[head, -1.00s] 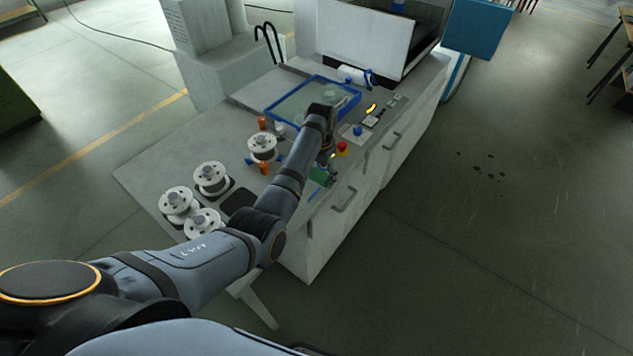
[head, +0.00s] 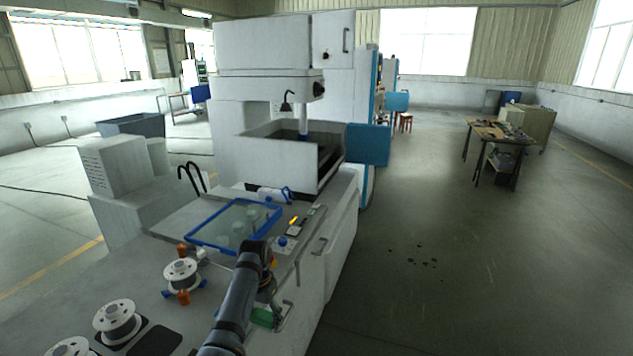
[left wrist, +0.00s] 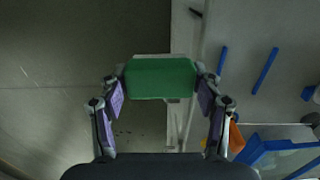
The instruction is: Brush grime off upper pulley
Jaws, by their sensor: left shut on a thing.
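My left gripper (head: 268,302) is over the counter's front edge, mostly hidden by its own wrist. In the left wrist view the left gripper (left wrist: 160,80) is shut on a green block (left wrist: 160,77), with a finger at each end. The same green block (head: 263,318) shows small in the head view. I cannot tell whether it has bristles. Round shapes show dimly through a clear panel with a blue frame (head: 219,207); I cannot tell whether the upper pulley is among them. My right gripper is not in view.
The counter (head: 205,325) holds white wire spools (head: 117,322), one between orange and blue pegs (head: 182,275). A blue knob (head: 282,241) and switches lie near its right edge. The white machine (head: 277,46) stands behind.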

